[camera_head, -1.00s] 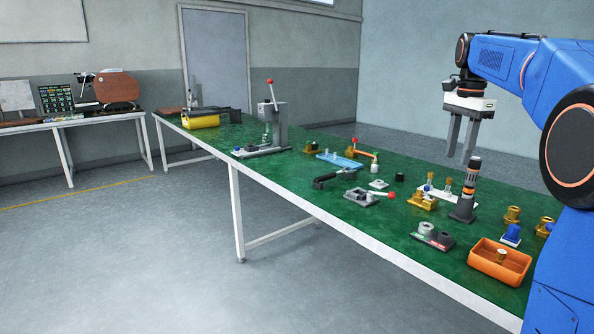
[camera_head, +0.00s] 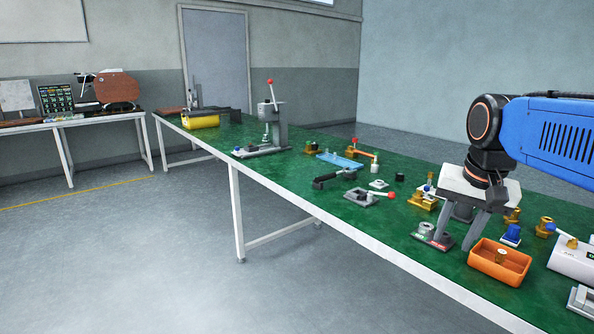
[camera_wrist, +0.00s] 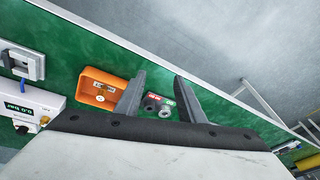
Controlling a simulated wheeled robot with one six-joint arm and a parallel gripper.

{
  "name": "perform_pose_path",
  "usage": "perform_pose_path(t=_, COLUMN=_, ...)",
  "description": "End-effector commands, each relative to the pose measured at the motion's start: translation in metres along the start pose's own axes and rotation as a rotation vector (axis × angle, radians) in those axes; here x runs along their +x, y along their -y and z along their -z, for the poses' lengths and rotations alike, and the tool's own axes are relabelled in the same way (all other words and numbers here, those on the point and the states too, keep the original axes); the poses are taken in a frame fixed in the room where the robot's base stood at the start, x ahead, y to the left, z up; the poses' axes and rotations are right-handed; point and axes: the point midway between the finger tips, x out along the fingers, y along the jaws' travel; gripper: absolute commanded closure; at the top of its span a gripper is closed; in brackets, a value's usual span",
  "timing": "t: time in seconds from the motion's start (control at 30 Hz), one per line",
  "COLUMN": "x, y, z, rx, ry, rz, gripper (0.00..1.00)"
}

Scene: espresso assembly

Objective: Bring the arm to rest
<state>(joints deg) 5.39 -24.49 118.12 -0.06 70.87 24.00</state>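My gripper (camera_head: 453,241) points down over the right part of the green-topped bench (camera_head: 330,215). Its two grey fingers are spread, and nothing shows between the tips. In the wrist view my gripper (camera_wrist: 159,77) is open too, with a small grey fixture (camera_wrist: 157,104) visible beyond the gap. The same fixture (camera_head: 424,229) shows at the left finger in the head view; I cannot tell whether they touch.
A white gauge box (camera_head: 572,262) is at the right edge. Brass parts and a red-knobbed fixture (camera_head: 370,194) lie around. A lever press (camera_head: 270,125) stands farther left. The floor is clear.

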Motion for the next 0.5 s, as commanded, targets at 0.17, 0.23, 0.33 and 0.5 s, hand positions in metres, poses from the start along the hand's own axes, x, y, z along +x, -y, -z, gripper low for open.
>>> perform_pose_path(t=0.17, x=0.028, y=-0.015, z=-0.060, rx=-0.164, ry=-0.041, rz=0.025, gripper=0.64)
perform_pose_path(t=0.23, x=0.041, y=-0.022, z=-0.082, rx=-0.230, ry=-0.058, rz=0.034, gripper=0.64)
perform_pose_path(t=0.33, x=0.061, y=-0.032, z=-0.112, rx=-0.319, ry=-0.081, rz=0.044, gripper=0.64)
perform_pose_path(t=0.5, x=0.089, y=-0.045, z=-0.150, rx=-0.441, ry=-0.115, rz=0.056, gripper=0.64)
